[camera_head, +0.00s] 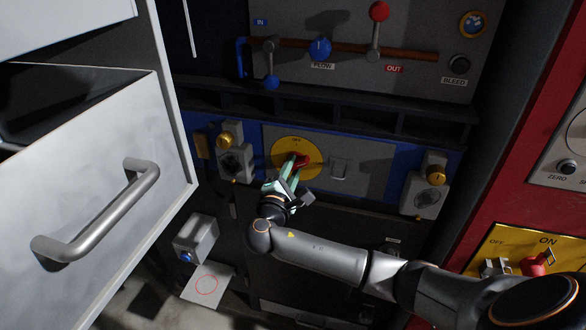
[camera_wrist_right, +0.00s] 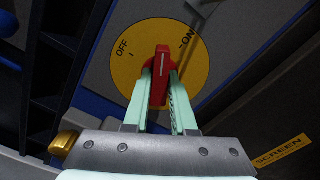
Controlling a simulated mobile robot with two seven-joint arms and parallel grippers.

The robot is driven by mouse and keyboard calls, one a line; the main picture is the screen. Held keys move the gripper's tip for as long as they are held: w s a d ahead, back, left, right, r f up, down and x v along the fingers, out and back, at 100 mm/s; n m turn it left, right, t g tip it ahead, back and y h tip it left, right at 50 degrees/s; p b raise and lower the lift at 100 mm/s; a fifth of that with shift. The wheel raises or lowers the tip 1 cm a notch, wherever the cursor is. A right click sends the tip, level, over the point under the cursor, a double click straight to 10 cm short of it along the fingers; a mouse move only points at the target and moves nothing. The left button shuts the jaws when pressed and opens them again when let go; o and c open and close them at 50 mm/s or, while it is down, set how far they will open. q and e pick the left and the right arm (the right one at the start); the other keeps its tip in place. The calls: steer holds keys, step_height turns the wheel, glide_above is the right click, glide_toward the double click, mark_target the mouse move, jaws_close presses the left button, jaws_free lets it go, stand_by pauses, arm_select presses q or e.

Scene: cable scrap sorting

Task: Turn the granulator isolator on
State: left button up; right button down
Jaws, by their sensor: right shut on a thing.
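A yellow round dial (camera_head: 280,150) with a red rotary handle (camera_head: 300,160) sits on a grey plate in the middle of the head view. No granulator label is readable. My right gripper (camera_head: 288,180) is shut on the red handle. In the right wrist view, the pale green fingers (camera_wrist_right: 160,98) hold the handle (camera_wrist_right: 162,65) from both sides. The yellow dial (camera_wrist_right: 125,75) there reads OFF at upper left and ON at upper right. The handle's white line points up between the two words. My left gripper is not in view.
An open grey drawer (camera_head: 100,120) juts out at left. A panel (camera_head: 440,70) with levers is above. A red cabinet (camera_head: 510,130) at right bears another yellow OFF/ON plate (camera_head: 510,245) with a red handle (camera_head: 535,263). Brass-knobbed latches (camera_head: 432,190) flank the dial.

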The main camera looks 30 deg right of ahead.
steer(key=m+b, duration=0.2)
steer(key=shift+f+m, duration=0.3)
steer(key=m+b, duration=0.2)
steer(key=m, duration=0.1)
steer(key=shift+r+b, duration=0.1)
steer(key=shift+b, duration=0.25)
steer(key=shift+r+m, duration=0.1)
steer(key=shift+m, duration=0.2)
steer(key=c, duration=0.7)
jaws_free()
steer(key=shift+c, duration=0.2)
steer(key=b+v, duration=0.1)
steer(key=v, duration=1.1)
steer(key=shift+s+a+b, duration=0.15)
steer(key=shift+s+b, duration=0.15)
